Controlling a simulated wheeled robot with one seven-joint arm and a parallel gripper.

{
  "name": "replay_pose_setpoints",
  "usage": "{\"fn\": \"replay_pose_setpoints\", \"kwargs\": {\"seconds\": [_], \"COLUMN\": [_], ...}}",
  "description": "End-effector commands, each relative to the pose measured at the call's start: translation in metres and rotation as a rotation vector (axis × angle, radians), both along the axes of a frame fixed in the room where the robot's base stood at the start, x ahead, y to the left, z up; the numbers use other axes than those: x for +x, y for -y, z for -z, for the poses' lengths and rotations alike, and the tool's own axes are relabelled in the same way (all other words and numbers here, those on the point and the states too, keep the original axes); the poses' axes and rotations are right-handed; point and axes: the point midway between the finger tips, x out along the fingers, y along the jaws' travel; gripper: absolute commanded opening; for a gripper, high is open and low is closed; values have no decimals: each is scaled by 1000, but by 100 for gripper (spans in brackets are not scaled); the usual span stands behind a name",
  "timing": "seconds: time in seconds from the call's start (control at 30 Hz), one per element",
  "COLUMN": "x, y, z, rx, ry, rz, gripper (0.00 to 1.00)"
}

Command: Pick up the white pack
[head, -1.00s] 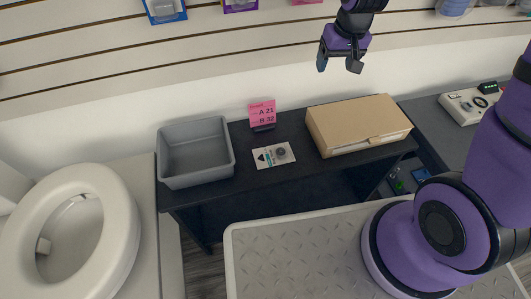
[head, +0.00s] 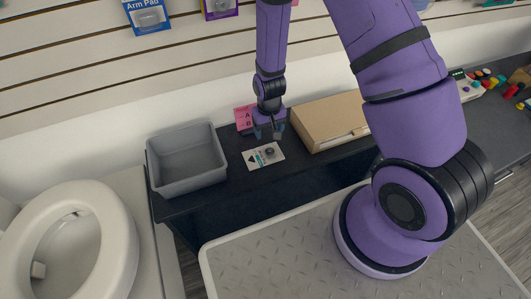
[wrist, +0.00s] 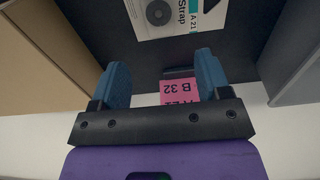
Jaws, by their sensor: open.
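The white pack (head: 263,156) lies flat on the dark table, with a dark round part and a teal strip on its face. It also shows at the top of the wrist view (wrist: 178,16), where the words "Strap" and "A 21" are printed on it. My gripper (head: 268,135) is open and empty, above the table just behind the pack in the head view. In the wrist view its two blue fingertips (wrist: 163,75) are apart, and the pack lies beyond them, not between them.
A pink label card (head: 242,117) stands behind my gripper, partly hidden. A grey bin (head: 187,184) stands left of the pack and a cardboard box (head: 318,135) to the right. A slatted wall (head: 120,75) rises behind. Dark table (head: 225,187) shows bare between bin and pack.

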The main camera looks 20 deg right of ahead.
Motion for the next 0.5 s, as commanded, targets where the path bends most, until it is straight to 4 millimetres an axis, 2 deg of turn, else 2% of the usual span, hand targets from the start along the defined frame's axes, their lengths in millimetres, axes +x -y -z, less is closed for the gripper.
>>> {"fn": "replay_pose_setpoints", "kwargs": {"seconds": [0.2,0.5], "x": [-1,-2], "y": [0,0], "z": [28,46], "rx": [0,0], "ry": [-2,-2], "rz": [0,0], "gripper": [70,70]}}
